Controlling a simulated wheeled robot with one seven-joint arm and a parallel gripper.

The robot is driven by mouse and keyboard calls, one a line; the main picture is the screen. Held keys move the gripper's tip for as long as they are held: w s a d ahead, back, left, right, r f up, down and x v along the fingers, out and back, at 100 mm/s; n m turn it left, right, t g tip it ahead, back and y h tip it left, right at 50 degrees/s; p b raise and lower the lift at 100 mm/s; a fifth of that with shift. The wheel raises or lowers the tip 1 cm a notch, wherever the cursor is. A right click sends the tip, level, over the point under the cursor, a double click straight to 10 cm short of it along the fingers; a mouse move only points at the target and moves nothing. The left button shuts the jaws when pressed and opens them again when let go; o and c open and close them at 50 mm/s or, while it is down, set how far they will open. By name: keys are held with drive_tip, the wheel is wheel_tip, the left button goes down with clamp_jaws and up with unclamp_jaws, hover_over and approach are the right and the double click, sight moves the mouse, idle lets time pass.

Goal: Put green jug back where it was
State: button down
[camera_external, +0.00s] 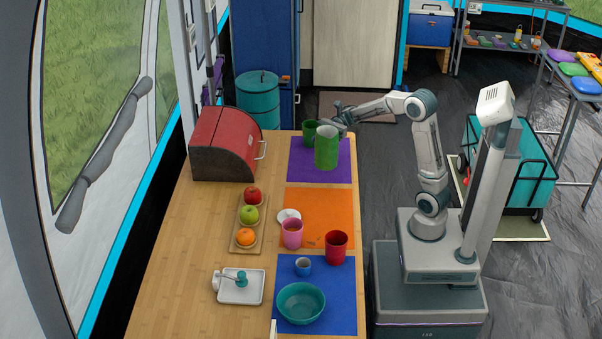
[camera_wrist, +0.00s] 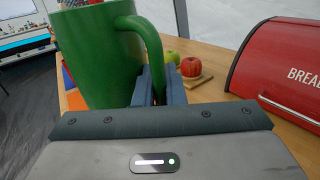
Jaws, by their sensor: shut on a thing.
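The green jug (camera_external: 326,152) is upright at the purple mat (camera_external: 309,173), near the far end of the table; I cannot tell whether its base touches the mat. My gripper (camera_external: 341,121) is at its far side. In the wrist view the jug (camera_wrist: 93,58) fills the upper left, and my gripper (camera_wrist: 160,82) is shut on its handle (camera_wrist: 150,38). The fingers hide the lower part of the handle.
A smaller green cup (camera_external: 309,132) stands behind and left of the jug. The red bread box (camera_external: 222,143) is to the left.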

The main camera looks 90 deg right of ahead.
drive_tip(key=s+d+r+m+t+h+p, duration=0.2)
drive_tip(key=s+d+m+t+h+p, duration=0.1)
drive_tip(key=d, duration=0.9)
drive_tip(key=shift+w+a+f+b, duration=0.45)
drive_tip(key=shift+w+a+f, duration=0.85)
drive_tip(key=shift+f, duration=0.55)
drive_tip(key=shift+w+a+f+b, duration=0.5)
drive_tip(key=shift+w+a+f, duration=0.8)
drive_tip(key=shift+f, duration=0.55)
drive_tip(key=shift+w+a+f+b, duration=0.45)
drive_tip(key=shift+w+a+f, duration=0.8)
drive_tip(key=shift+f, duration=0.6)
drive_tip(key=shift+w+d+f+b, duration=0.1)
drive_tip(key=shift+f+b, duration=0.1)
drive_tip(key=shift+b, duration=0.15)
drive_tip(key=c, duration=1.5)
unclamp_jaws()
drive_tip(key=shift+r, duration=0.15)
drive_tip(key=shift+d+r+p, duration=0.1)
drive_tip(key=shift+p, duration=0.4)
drive_tip(key=v, duration=1.2)
